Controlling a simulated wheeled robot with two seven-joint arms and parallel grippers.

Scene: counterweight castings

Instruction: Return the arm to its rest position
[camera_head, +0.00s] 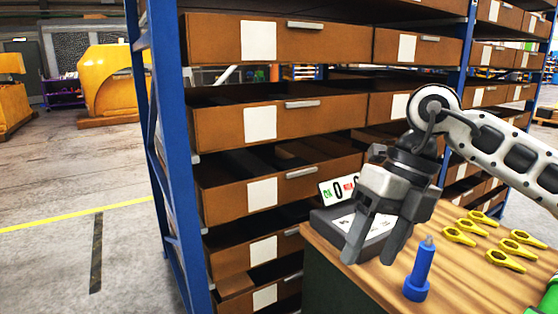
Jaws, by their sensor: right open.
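My right arm comes in from the right edge of the head view. Its gripper (372,250) points down over the left part of a wooden table (375,277). The two fingers are apart with nothing seen between them. The gripper hangs in front of a dark grey device (329,220) and hides part of it. A blue pointed bottle-like object (420,270) stands upright on the table just right of the fingers. My left gripper does not show.
Several yellow ring-ended pieces (458,235) lie on the right of the table. A green object (548,298) is cut off at the lower right edge. A blue-framed shelf (167,130) with brown drawers (225,125) stands close behind. Open floor lies left, with yellow castings (108,85) beyond.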

